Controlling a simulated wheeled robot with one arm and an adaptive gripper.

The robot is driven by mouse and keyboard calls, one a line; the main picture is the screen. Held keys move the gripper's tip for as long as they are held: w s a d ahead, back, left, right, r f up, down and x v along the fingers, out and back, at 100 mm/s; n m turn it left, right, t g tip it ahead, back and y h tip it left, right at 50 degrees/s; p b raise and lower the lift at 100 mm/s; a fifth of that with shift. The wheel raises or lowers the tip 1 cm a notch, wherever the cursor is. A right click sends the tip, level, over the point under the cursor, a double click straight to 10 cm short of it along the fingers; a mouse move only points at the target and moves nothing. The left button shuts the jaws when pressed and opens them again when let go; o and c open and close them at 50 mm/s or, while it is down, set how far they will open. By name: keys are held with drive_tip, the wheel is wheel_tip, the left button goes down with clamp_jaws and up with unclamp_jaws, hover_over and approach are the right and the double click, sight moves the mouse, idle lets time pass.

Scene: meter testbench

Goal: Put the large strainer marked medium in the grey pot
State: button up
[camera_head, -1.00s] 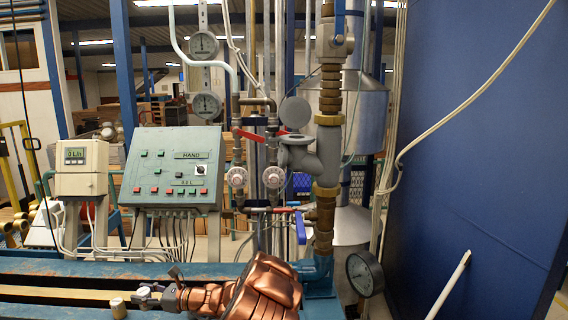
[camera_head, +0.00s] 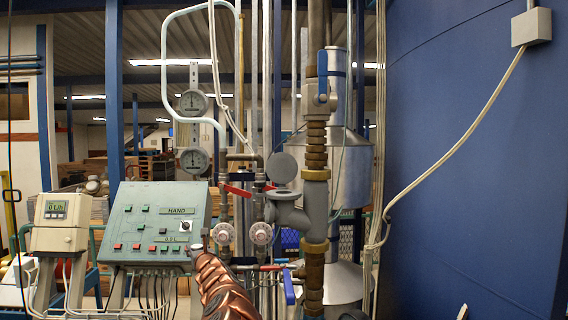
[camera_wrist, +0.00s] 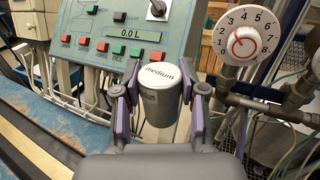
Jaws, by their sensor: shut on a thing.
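The strainer (camera_wrist: 160,105) is a grey cup with a white top marked "medium". In the wrist view my gripper (camera_wrist: 158,98) is shut on it, with a purple-padded finger on each side. In the head view my copper-coloured arm hides most of the gripper. The grey pot (camera_head: 290,213) is a grey pipe body with its round lid (camera_head: 281,167) swung up, on the brass pipe to the right of and above my gripper. The inside of the pot is not visible.
The control panel (camera_head: 157,222) is close behind the gripper. Two numbered dials (camera_head: 223,233) (camera_head: 261,234) and thin pipes stand between the gripper and the pot. A blue-handled valve (camera_head: 289,287) is below the pot. A blue wall (camera_head: 470,170) fills the right.

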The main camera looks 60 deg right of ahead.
drive_tip(key=s+d+r+m+g+h, duration=0.2)
drive_tip(key=s+d+r+h, duration=0.1)
drive_tip(key=r, duration=0.4)
drive_tip(key=s+d+r+m+g+h, duration=0.2)
drive_tip(key=s+d+r+h, duration=0.1)
drive_tip(key=r, duration=0.4)
drive_tip(key=s+r+m+g+h+b, duration=0.25)
drive_tip(key=s+r+m+g, duration=0.45)
drive_tip(key=s+r, duration=0.85)
drive_tip(key=s+d+r+g+h, duration=0.15)
drive_tip(key=s+g, duration=0.25)
drive_tip(key=s, duration=0.5)
drive_tip(key=shift+m, duration=0.3)
drive_tip(key=shift+w+d+f+b, duration=0.1)
drive_tip(key=shift+d+f+b, duration=0.05)
drive_tip(key=shift+f+b, duration=1.3)
drive_tip(key=shift+w+d+f+b, duration=0.1)
drive_tip(key=shift+f+b, duration=1)
drive_tip(key=shift+f, duration=0.6)
drive_tip(key=shift+f+b, duration=0.25)
drive_tip(key=shift+b, duration=0.05)
drive_tip(key=shift+f+b, duration=0.75)
